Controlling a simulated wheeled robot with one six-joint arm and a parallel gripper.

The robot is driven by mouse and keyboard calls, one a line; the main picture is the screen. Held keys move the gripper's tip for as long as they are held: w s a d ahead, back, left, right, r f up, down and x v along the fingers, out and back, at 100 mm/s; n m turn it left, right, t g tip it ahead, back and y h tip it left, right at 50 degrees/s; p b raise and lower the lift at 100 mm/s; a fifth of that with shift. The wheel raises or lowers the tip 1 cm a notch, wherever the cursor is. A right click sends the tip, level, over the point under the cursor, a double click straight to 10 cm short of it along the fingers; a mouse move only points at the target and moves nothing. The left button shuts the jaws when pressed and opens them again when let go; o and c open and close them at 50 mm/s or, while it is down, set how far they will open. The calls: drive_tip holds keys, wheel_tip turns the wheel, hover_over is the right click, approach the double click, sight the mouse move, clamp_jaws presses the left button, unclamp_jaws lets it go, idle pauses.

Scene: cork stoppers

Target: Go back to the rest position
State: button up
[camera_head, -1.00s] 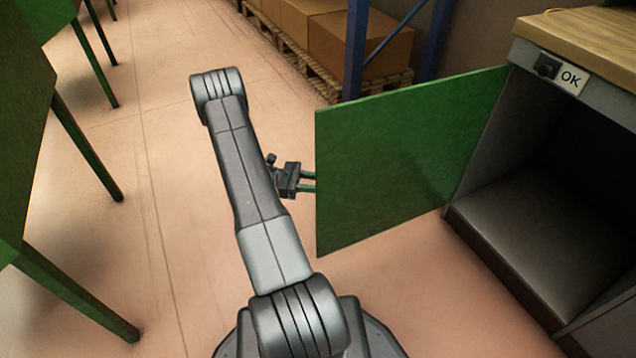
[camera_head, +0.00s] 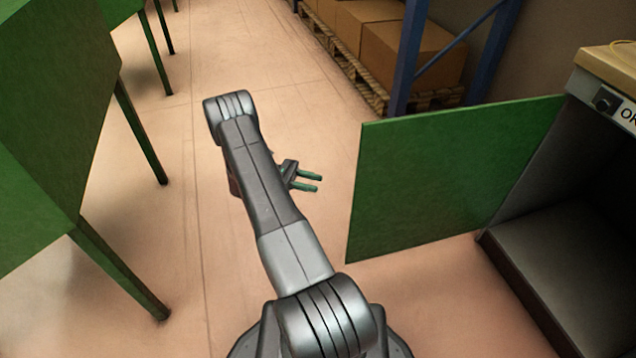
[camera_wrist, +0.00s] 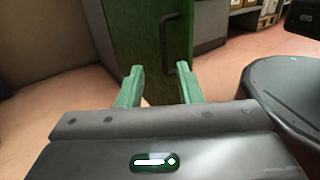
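My gripper (camera_head: 320,182) is open and empty, with its two green fingers apart, left of the open green cabinet door. In the wrist view the fingers of my gripper (camera_wrist: 159,88) point at the green door (camera_wrist: 139,45) and its dark handle (camera_wrist: 170,42), with nothing between them. In the head view the green door (camera_head: 445,180) stands swung open from the cabinet (camera_head: 540,292), and a gap of floor shows between my fingertips and the door edge.
Green tables with legs (camera_head: 125,270) stand along the left. A blue rack (camera_head: 408,60) with cardboard boxes (camera_head: 385,40) on pallets is at the back. Bare floor (camera_head: 195,130) lies between them.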

drive_tip(key=b+x, duration=0.2)
drive_tip(key=x, duration=1.1)
drive_tip(key=shift+s+d, duration=0.25)
drive_tip(key=shift+d, duration=0.05)
